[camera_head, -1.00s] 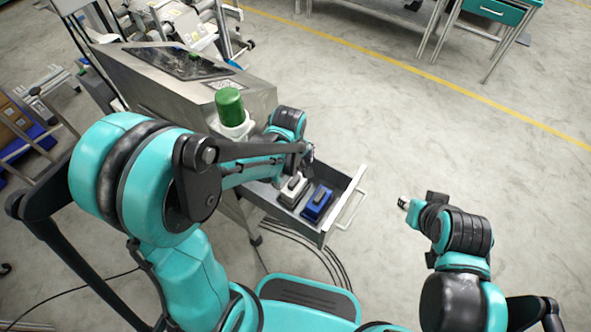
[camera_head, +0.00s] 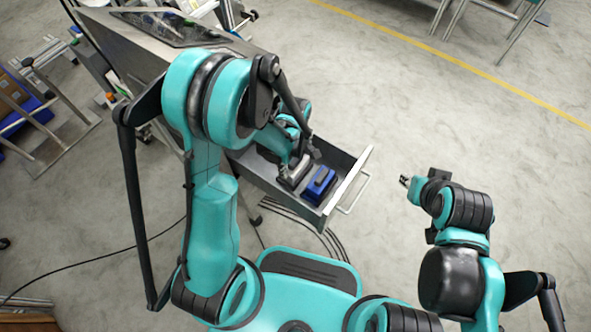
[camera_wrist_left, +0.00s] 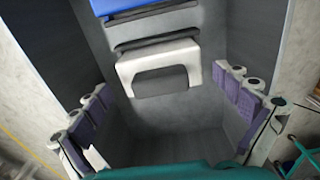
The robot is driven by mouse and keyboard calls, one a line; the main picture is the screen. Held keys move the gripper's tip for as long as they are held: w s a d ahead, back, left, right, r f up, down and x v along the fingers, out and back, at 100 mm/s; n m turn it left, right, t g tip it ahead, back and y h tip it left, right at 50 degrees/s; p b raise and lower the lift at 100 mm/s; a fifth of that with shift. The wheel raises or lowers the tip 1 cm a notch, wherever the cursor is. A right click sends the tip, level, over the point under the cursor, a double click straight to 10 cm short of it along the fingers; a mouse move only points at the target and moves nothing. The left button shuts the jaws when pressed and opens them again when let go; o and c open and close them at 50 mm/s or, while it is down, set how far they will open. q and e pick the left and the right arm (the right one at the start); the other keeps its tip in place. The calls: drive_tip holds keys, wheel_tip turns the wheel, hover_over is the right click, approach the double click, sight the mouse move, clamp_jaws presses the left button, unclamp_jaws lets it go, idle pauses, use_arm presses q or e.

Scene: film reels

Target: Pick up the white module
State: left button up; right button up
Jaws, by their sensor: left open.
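The white module (camera_head: 292,177) sits in the open metal drawer, partly hidden by my left gripper (camera_head: 300,157). In the left wrist view the white module (camera_wrist_left: 158,62) is a white body around a grey block. My left gripper (camera_wrist_left: 168,95) is open there, with its purple-padded fingers spread wide apart, and the module lies toward the upper middle of the gap. I see no contact with it. My right gripper (camera_head: 406,182) is small in the head view, over the floor right of the drawer; its jaws are too small to judge.
A blue module (camera_head: 320,183) lies in the drawer (camera_head: 349,184) right beside the white one, and its edge shows at the top of the left wrist view (camera_wrist_left: 130,9). Drawer walls stand close on both sides of the fingers. The metal cabinet (camera_head: 130,55) is behind. Floor to the right is clear.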

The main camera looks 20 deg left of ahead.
use_arm(q)
drive_tip(key=c, duration=1)
drive_tip(key=shift+s+r, duration=0.1)
drive_tip(key=shift+s, duration=0.05)
drive_tip(key=c, duration=0.9)
drive_tip(key=shift+o, duration=0.2)
wheel_tip(320, 180, up, 10)
drive_tip(key=p, duration=0.5)
drive_tip(key=shift+r, duration=0.1)
drive_tip(key=shift+c, duration=1)
drive_tip(key=shift+r+p, duration=0.8)
drive_tip(key=shift+r, duration=0.1)
